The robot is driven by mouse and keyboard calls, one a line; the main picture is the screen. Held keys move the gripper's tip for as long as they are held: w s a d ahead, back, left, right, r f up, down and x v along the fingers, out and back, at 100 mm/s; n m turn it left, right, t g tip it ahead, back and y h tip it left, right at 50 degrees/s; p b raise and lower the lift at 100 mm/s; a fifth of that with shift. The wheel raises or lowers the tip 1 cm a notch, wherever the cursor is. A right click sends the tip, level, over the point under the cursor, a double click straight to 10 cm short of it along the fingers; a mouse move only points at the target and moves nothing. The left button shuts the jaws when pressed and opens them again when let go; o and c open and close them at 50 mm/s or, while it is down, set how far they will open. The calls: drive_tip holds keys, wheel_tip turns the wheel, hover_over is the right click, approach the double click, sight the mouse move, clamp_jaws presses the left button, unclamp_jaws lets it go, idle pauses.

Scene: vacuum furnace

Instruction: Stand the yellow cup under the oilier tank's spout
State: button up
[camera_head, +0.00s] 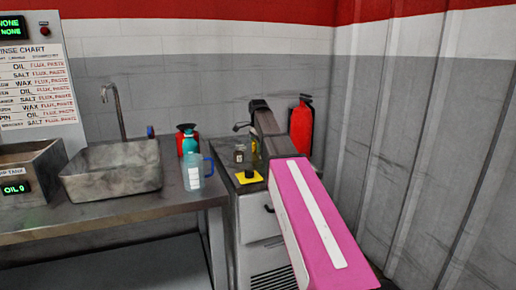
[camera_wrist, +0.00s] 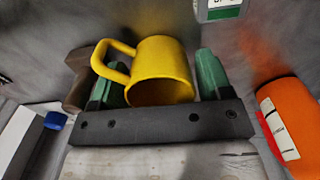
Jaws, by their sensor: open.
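The yellow cup (camera_wrist: 160,72) is in the wrist view, between the two green fingers of my gripper (camera_wrist: 158,82). Its handle points to the left, over the left finger. My gripper is open, with a finger on each side of the cup; I cannot tell whether either touches it. A tank (camera_head: 28,165) with a green "OIL 9" display stands at the left edge of the head view. No spout is clearly identifiable.
A red extinguisher (camera_head: 301,128) is by the wall. In the wrist view an orange cylinder (camera_wrist: 288,125) is right.

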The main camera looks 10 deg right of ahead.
drive_tip(key=c, duration=0.8)
